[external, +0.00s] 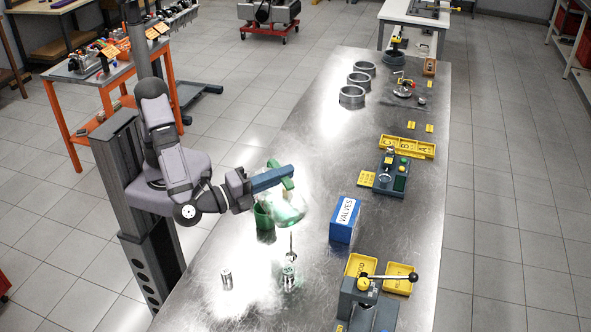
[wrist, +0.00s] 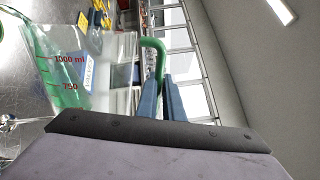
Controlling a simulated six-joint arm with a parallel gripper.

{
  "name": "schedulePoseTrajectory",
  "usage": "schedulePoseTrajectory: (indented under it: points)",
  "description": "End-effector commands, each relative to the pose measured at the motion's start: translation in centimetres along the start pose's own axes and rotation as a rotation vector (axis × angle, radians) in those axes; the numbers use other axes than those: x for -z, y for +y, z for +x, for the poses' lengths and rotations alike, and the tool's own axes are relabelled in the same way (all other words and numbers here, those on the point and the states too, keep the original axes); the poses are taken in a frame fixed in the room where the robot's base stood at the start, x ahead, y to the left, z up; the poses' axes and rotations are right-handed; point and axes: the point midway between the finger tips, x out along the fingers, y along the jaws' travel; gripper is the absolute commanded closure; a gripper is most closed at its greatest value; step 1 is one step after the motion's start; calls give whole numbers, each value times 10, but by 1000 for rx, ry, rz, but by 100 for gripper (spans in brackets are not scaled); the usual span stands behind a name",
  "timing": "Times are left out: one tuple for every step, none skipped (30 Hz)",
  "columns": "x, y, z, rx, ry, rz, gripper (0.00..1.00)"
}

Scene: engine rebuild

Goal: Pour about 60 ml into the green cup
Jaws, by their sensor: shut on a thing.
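My gripper (external: 284,174) is shut on the green handle (wrist: 158,58) of a clear measuring jug (external: 289,208). The jug hangs above the bench and appears tilted. In the wrist view the jug (wrist: 110,60) shows red marks reading 1000 ml and 750, with green tint toward its left side. The green cup (external: 264,222) stands on the bench just left of the jug and partly below it. The jug's spout is hard to make out, and I cannot tell whether liquid is flowing. The cup's inside is hidden.
A blue VALVES box (external: 345,219) stands right of the jug. Small metal parts (external: 289,275) stand in front of the cup. A lever press (external: 366,300) and yellow trays (external: 399,278) are at the front right. Metal rings (external: 352,96) lie farther back. The bench between is clear.

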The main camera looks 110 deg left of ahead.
Motion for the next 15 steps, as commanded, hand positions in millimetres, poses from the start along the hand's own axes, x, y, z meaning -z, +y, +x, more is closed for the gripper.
schedulePoseTrajectory:
  points:
    - [1,-2,0,1,0,0,100]
    - [2,-2,0,1,0,-1,100]
    - [4,-2,0,1,0,-2,100]
    - [3,-2,0,1,0,-2,100]
    - [4,-2,0,1,0,-1,100]
    - [6,-3,0,1,0,-2,100]
    - [5,-3,0,1,0,-1,100]
    - [6,-3,0,1,0,-1,100]
    - [8,-3,0,1,0,-1,100]
    - [7,-3,0,1,0,-1,100]
    - [8,-3,0,1,0,-1,100]
    - [10,-4,-1,1,0,-2,100]
    - [9,-3,-1,1,0,-3,100]
    - [10,-3,-1,1,0,-6,100]
    - [12,-4,-1,1,0,-8,100]
